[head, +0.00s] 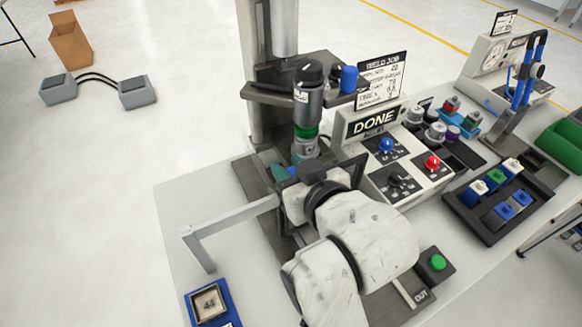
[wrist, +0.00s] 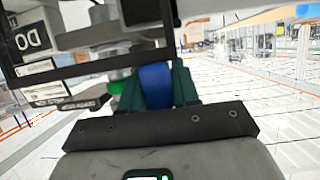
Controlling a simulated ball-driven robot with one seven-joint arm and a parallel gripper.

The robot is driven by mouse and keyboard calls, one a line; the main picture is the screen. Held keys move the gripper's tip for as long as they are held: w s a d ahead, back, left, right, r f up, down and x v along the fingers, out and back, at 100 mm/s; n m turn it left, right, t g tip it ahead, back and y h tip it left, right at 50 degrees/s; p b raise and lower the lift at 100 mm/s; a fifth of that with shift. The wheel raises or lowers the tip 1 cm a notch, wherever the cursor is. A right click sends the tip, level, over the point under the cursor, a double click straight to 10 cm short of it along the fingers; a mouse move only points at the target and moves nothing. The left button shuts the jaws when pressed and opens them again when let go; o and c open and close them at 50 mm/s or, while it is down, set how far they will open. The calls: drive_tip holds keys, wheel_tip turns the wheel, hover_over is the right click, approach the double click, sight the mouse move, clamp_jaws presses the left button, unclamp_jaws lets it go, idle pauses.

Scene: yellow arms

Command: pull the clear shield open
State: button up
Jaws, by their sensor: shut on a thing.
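A blue handle (wrist: 155,85) sits upright between the two green fingers of my gripper (wrist: 157,82) in the wrist view. The gripper is shut on it. A dark frame bar (wrist: 85,65), which looks like part of the clear shield, runs just behind the handle; the clear pane itself is hard to make out. In the head view my gripper (head: 282,172) is at the front of the welding machine, below its grey and green head (head: 308,105). My pale arm hides much of the handle and the machine's lower front there.
A DONE panel with blue and red knobs (head: 387,147) stands right of the machine. A grey angled bar (head: 235,212) lies left of my arm. A blue tray (head: 230,312) is at the front left; a green button box (head: 437,264) is at the front right.

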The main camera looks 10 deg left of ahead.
clamp_jaws()
drive_tip(key=s+a+p, duration=0.2)
drive_tip(key=s+a, duration=0.7)
drive_tip(key=a, duration=0.5)
drive_tip(key=shift+s, duration=0.25)
drive_tip(key=o, duration=0.6)
unclamp_jaws()
drive_tip(key=shift+c, duration=0.2)
